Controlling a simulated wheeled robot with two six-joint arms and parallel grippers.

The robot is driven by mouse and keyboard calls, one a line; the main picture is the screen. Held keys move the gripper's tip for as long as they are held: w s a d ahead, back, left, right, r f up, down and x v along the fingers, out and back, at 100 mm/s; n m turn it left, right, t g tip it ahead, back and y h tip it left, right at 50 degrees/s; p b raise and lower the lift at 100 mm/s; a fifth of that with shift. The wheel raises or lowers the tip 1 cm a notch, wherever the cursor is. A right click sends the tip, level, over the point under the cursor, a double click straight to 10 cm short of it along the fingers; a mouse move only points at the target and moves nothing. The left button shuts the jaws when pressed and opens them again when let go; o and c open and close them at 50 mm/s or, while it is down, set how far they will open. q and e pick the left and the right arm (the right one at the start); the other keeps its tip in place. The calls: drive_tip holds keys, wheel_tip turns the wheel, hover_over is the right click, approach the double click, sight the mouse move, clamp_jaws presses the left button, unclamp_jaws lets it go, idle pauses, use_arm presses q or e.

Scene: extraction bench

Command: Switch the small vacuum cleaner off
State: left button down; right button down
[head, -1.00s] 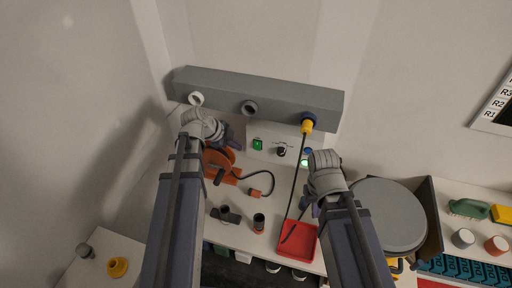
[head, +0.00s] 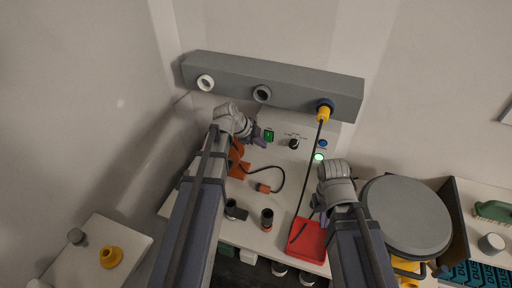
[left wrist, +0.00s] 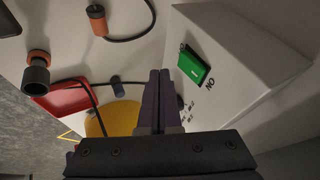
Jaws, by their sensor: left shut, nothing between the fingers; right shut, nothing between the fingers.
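A white box (head: 307,133) stands at the back of the bench, under the grey duct. Its front carries a green rocker switch (head: 269,134), a black knob (head: 294,143) and a blue part (head: 323,144). A round light (head: 319,157) glows green near it. In the left wrist view the green switch (left wrist: 193,68) has "ON" printed beside it. My left gripper (head: 262,142) is shut and empty, close beside the switch; its shut fingers (left wrist: 158,76) show apart from the switch in the wrist view. My right gripper (head: 316,211) is shut and empty above the red tray.
A grey duct (head: 222,79) with round ports runs above; a black hose with a yellow end (head: 323,114) hangs from it. An orange tool (head: 236,160), its corded orange connector (head: 263,188), dark cylindrical fittings (head: 267,219), a red tray (head: 309,243) and a grey round lid (head: 405,217) crowd the bench.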

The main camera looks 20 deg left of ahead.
sight(270, 138)
use_arm(q)
drive_tip(key=shift+w+f, duration=0.1)
drive_tip(key=shift+w, duration=1.3)
drive_tip(key=shift+w+f+t+b, duration=0.15)
drive_tip(key=shift+w+t+b, duration=0.1)
drive_tip(key=shift+t+b, duration=0.45)
drive_tip(key=shift+w+r+p, duration=0.1)
drive_tip(key=shift+r+p, duration=0.65)
drive_tip(key=shift+r, duration=0.15)
drive_tip(key=shift+d, duration=0.15)
